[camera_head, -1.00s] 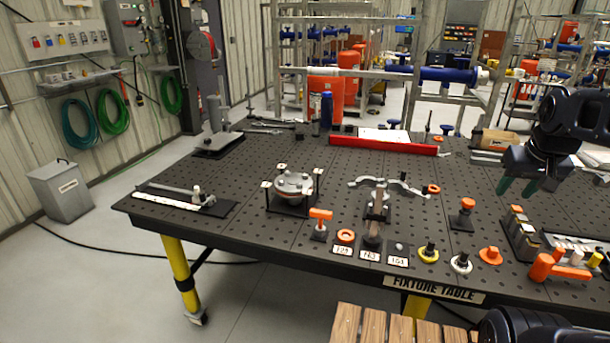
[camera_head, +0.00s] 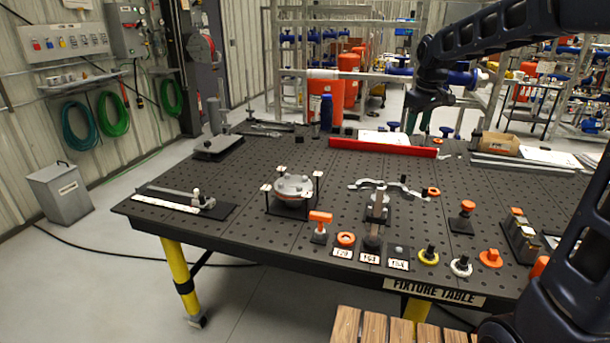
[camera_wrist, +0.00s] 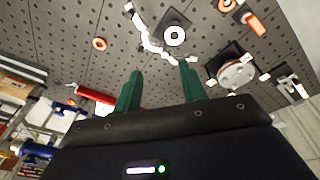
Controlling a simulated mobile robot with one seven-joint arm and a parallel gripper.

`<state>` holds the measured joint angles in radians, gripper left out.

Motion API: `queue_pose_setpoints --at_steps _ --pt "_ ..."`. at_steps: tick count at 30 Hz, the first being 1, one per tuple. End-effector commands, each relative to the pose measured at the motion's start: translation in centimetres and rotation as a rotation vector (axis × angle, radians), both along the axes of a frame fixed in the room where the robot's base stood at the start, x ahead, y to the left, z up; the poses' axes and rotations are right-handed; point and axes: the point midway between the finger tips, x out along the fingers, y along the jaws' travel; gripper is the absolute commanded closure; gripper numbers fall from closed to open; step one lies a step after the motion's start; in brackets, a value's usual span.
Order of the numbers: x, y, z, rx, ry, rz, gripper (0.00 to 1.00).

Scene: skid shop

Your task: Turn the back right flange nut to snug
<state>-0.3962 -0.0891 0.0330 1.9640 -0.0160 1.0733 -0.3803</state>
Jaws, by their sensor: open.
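The flange (camera_head: 293,186) is a round grey metal disc with nuts around its rim, in a black stand left of the table's middle. Small white tags mark places around it, and its separate nuts are too small to tell apart. It also shows in the wrist view (camera_wrist: 237,73), at the right. My gripper (camera_head: 425,120) is above the back of the table, right of and behind the flange, and touches nothing. In the wrist view its two green fingers (camera_wrist: 160,78) stand wide apart with nothing between them.
A red bar (camera_head: 383,147) lies near the back edge. A grey multi-armed part (camera_head: 380,186) stands right of the flange. An orange-handled tool (camera_head: 320,222) and an orange ring (camera_head: 346,239) are in front.

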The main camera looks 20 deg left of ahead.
Motion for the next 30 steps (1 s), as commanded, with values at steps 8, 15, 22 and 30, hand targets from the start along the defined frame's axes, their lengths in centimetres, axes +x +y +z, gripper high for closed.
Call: queue_pose_setpoints --at_steps 8,15,22,30 --pt "4.4 9.5 -2.3 -0.041 0.045 0.216 0.58" --pt "6.7 18.3 -5.5 -0.072 0.082 0.399 0.58" --pt "7.4 27.1 -9.6 -0.102 0.116 0.575 0.58" --pt "6.9 34.4 -13.7 -0.126 0.145 0.722 0.58"
